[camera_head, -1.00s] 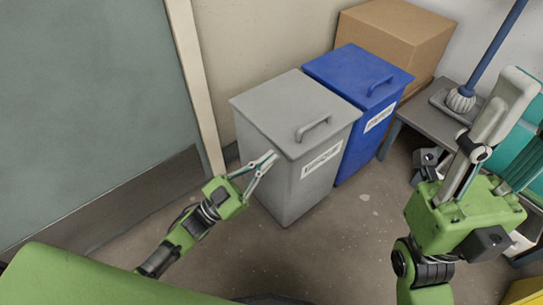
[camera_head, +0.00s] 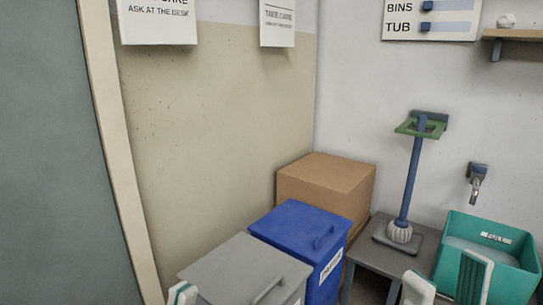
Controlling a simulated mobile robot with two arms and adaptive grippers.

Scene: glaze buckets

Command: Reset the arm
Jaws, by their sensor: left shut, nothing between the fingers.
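My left gripper (camera_head: 182,293) shows only as white and teal fingertips at the bottom edge, just left of the grey lidded bin. The fingers are shut with nothing held; the rest of that arm is out of frame. My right gripper (camera_head: 446,284) shows as two white and teal fingers, spread apart with nothing seen between them, at the bottom right. They appear in front of the low grey table and the teal tub. The grey bin (camera_head: 236,271) has its lid shut, and its lower part is cut off.
A blue lidded bin (camera_head: 296,233) stands behind the grey one, with a cardboard box (camera_head: 328,185) behind it. A blue-handled tool (camera_head: 411,185) stands upright on the low table (camera_head: 372,254). A teal tub (camera_head: 508,270) sits under a tap (camera_head: 476,184). Signs hang on the walls.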

